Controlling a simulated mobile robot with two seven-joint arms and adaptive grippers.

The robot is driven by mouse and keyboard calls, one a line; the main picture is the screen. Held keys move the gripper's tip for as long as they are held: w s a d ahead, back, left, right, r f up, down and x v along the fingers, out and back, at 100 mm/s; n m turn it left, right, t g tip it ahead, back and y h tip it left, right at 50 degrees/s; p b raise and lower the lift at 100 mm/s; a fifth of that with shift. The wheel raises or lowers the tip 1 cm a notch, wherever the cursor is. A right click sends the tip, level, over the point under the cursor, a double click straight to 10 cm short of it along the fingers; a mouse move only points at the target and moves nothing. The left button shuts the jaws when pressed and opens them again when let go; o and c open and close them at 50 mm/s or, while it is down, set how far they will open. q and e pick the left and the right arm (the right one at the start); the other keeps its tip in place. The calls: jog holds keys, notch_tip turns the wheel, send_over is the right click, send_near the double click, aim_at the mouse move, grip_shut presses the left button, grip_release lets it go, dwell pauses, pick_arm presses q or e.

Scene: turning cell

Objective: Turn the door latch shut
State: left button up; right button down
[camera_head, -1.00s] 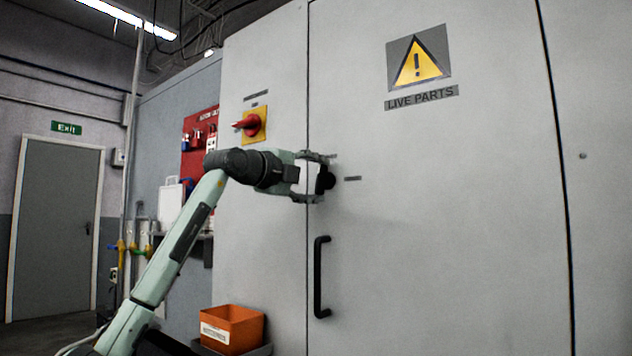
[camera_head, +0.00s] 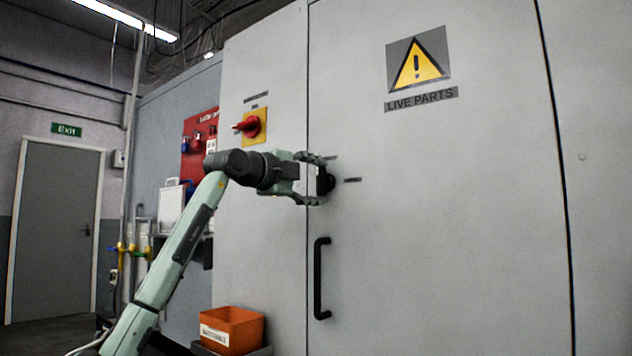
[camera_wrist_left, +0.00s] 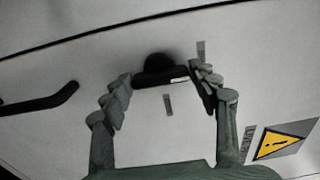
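The door latch (camera_head: 326,181) is a black knob with a short bar on the pale grey cabinet door (camera_head: 450,220), near its left edge. It also shows in the left wrist view (camera_wrist_left: 158,70), its bar lying crosswise between my fingers. My left gripper (camera_head: 316,180) is at the latch with its fingers spread, one above and one below it in the head view. In the left wrist view my left gripper (camera_wrist_left: 161,76) has a fingertip near each end of the bar. Whether both fingertips touch it I cannot tell. My right gripper is not in view.
A black door handle (camera_head: 321,278) stands out below the latch. A red rotary switch (camera_head: 252,126) on a yellow plate is above left of my gripper. An orange bin (camera_head: 232,329) is low on the left. The door right of the latch is clear.

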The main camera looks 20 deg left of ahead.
pick_arm(q)
jog(key=o, duration=0.4)
jog(key=v, duration=1.2)
